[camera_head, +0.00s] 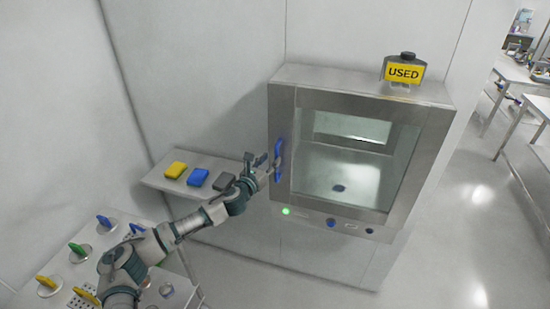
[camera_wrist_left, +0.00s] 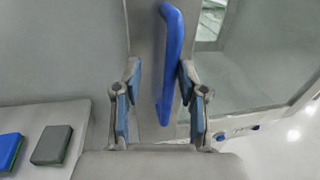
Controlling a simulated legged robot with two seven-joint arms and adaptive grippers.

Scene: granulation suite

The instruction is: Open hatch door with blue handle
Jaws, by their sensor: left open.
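The hatch door (camera_head: 340,160) is a steel-framed glass door on the metal hatch box, and it looks shut. Its blue handle (camera_head: 278,160) is upright on the left side of the frame. My left gripper (camera_head: 268,167) is at the handle, coming from the left. In the left wrist view the blue handle (camera_wrist_left: 170,60) stands upright between the open fingers of my left gripper (camera_wrist_left: 160,105). It is closer to the right finger; I cannot tell whether they touch. My right gripper is not in view.
A shelf (camera_head: 155,180) left of the hatch holds a yellow, a blue and a grey block. A panel (camera_head: 120,235) with coloured knobs is at lower left. The floor (camera_head: 450,240) at right is clear.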

